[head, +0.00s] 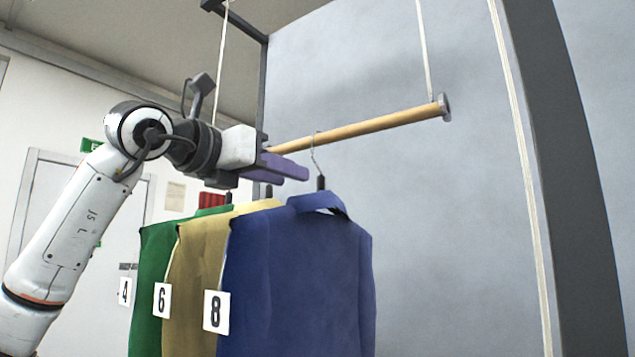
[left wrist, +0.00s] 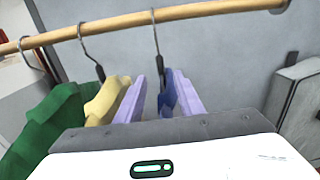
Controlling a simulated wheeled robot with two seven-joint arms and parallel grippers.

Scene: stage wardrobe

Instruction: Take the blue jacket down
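The blue jacket (head: 296,270) with tag 8 hangs from a wooden rail (head: 365,127) by a wire hook with a dark neck. It is the rightmost garment in the head view. My left gripper (head: 300,172) has purple fingers and is just above the jacket's collar, its tips close to the hook. In the left wrist view the two fingers (left wrist: 158,92) are apart, and the blue collar (left wrist: 167,98) and hook show between them, nearer the right finger. I cannot tell whether they touch. My right gripper is not in view.
A yellow garment (head: 198,258) with tag 6 and a green one (head: 151,270) with tag 4 hang close to the left of the blue jacket. Cords (head: 424,50) hold the rail. A dark post (head: 570,180) stands at the right. The rail right of the blue jacket is bare.

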